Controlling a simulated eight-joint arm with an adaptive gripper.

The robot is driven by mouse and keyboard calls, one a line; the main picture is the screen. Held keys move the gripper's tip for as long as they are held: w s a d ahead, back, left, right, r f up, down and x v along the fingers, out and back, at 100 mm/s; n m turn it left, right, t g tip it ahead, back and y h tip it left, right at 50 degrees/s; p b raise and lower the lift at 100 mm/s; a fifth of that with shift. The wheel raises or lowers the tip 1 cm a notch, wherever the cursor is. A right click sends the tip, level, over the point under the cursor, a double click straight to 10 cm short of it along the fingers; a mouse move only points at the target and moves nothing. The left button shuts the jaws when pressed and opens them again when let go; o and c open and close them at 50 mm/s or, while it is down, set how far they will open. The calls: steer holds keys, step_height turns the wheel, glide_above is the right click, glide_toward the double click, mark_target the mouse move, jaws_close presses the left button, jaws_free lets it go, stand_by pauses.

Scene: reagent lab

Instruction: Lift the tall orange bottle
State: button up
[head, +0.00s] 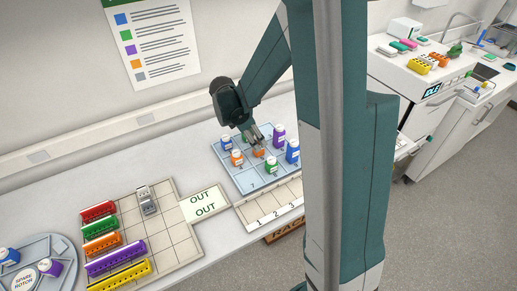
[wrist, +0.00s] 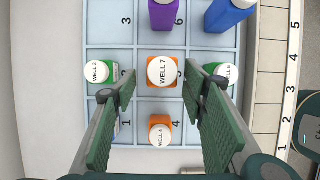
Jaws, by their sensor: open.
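Two orange bottles with white caps stand upright on the blue grid tray (head: 262,182). The one marked WELL 7 (wrist: 162,71) is in the middle of the wrist view and its cap looks larger than that of the other orange bottle, marked WELL 4 (wrist: 160,132). My gripper (wrist: 161,80) is open above the tray, its fingers to the left and right of the WELL 7 bottle with gaps on both sides. In the head view, my gripper (head: 257,143) points down at an orange bottle (head: 258,153), whose top is partly hidden by the fingers.
Green bottles (wrist: 110,71) (wrist: 226,72) stand close outside each finger. A purple bottle (wrist: 162,15) and a blue bottle (wrist: 226,14) stand beyond the WELL 7 bottle. A numbered rack (head: 268,207) borders the tray. Colored strip racks (head: 117,258) stand at left.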

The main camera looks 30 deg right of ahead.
steer(key=shift+f, duration=0.15)
steer(key=shift+x, duration=2.5)
steer(key=shift+s, duration=0.15)
steer(key=shift+c, duration=0.4)
steer(key=c, duration=0.9)
